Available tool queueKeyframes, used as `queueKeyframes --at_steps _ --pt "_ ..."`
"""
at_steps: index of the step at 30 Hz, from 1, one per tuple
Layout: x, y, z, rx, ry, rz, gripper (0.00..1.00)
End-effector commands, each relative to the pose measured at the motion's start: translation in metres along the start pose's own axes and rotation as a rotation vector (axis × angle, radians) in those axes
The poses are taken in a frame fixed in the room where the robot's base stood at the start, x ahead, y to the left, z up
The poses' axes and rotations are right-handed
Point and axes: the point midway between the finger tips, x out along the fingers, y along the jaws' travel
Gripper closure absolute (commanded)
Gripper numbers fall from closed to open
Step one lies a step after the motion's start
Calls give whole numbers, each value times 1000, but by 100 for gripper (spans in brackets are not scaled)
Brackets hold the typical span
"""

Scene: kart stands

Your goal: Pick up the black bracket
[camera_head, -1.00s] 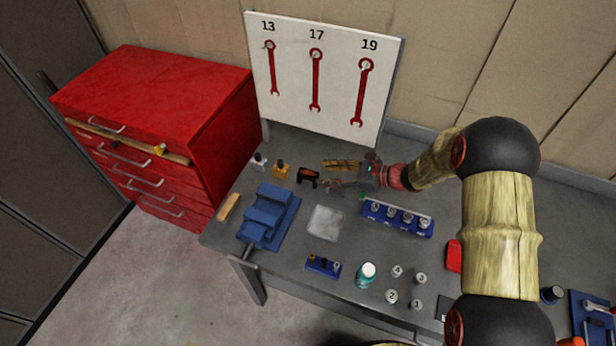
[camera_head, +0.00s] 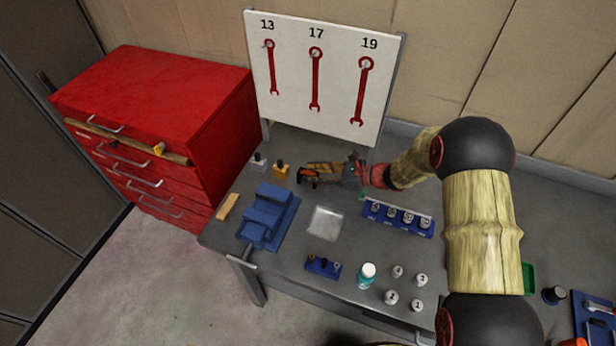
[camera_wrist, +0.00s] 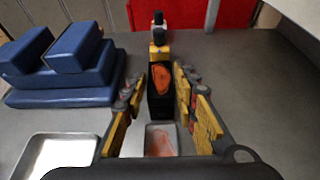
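The black bracket (camera_wrist: 160,100) stands on the grey bench, with an orange patch showing on it in the wrist view. My gripper (camera_wrist: 156,88) is open, with one yellow-and-grey finger on each side of the bracket. A narrow gap shows between bracket and fingers, so I cannot see firm contact. In the head view my gripper (camera_head: 312,173) is at the bracket and partly hides it.
A yellow block with a black knob (camera_head: 281,171) and a grey one (camera_head: 258,161) stand just beyond the bracket. A blue stepped block (camera_head: 268,215), a shallow metal tray (camera_head: 324,222) and a blue socket rack (camera_head: 397,219) are nearby. The wrench board (camera_head: 340,75) stands behind.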

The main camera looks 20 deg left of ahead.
Motion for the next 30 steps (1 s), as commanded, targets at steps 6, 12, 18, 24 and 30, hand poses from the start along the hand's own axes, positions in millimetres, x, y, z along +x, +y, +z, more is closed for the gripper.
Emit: queueKeyframes --at_steps 6,12,18,24,30 --pt "0 0 0 0 0 0 85" --pt "0 0 0 0 0 0 97" --pt "0 0 0 0 0 0 100" --pt "0 -1 1 -1 -2 -1 100" --pt "-1 -1 2 -2 -2 -1 100"
